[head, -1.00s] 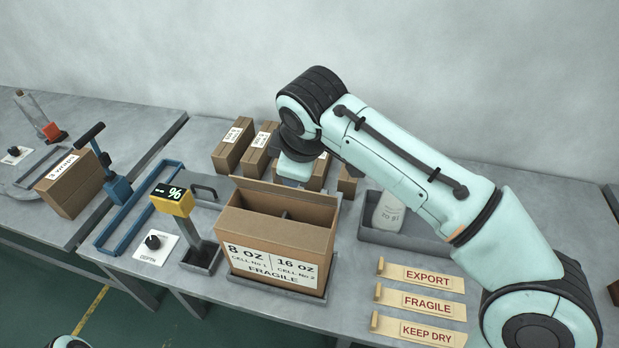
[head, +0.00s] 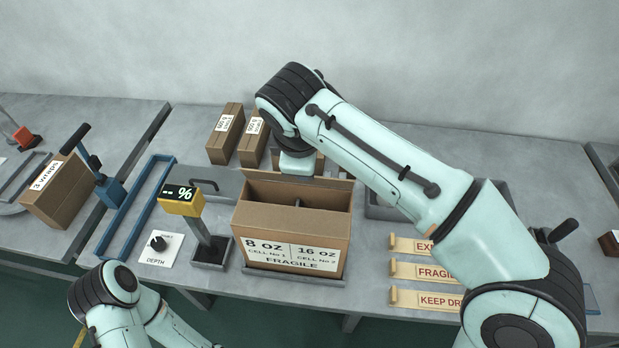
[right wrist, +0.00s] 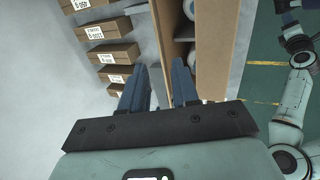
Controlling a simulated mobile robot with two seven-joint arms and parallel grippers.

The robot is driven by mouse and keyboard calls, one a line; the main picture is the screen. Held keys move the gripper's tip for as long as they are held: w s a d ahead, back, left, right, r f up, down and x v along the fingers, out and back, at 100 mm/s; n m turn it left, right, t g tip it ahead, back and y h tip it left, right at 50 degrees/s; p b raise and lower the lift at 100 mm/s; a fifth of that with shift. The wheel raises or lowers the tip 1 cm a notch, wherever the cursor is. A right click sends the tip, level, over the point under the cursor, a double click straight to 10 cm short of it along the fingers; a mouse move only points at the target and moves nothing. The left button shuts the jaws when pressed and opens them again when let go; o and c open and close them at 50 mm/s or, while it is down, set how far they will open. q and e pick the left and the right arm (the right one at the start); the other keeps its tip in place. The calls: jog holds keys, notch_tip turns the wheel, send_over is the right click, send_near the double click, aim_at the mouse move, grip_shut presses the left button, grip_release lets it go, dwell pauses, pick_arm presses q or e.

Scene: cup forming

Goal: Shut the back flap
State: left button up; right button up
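The open brown carton (head: 290,226) stands on the bench, its label "8 oz / 16 oz FRAGILE" facing me. Its back flap (head: 333,184) stands up along the far edge, and a divider shows inside. My right arm reaches over from the right, its wrist behind the back flap. The fingers are hidden in the head view. In the right wrist view, the two dark fingers of my right gripper (right wrist: 163,88) are apart, with the edge of the back flap (right wrist: 163,40) in line with the gap between them; contact cannot be told. My left arm shows bottom left, its gripper out of frame.
Small brown cartons (head: 225,132) stand behind the carton. A yellow display post (head: 181,201) and a blue frame (head: 133,212) are to its left. A grey tray (head: 380,208) and label blocks (head: 425,270) are to its right, partly behind my arm.

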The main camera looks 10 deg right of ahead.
pick_arm(q)
jog(key=shift+s+f+b, duration=0.25)
jog(key=shift+f+b, duration=0.1)
jog(key=shift+f, duration=0.15)
jog(key=shift+s+f+b, duration=0.25)
jog(key=shift+f+b, duration=0.05)
jog(key=shift+f, duration=0.2)
pick_arm(e)
jog(key=x, duration=1)
jog(key=shift+c, duration=0.3)
grip_shut()
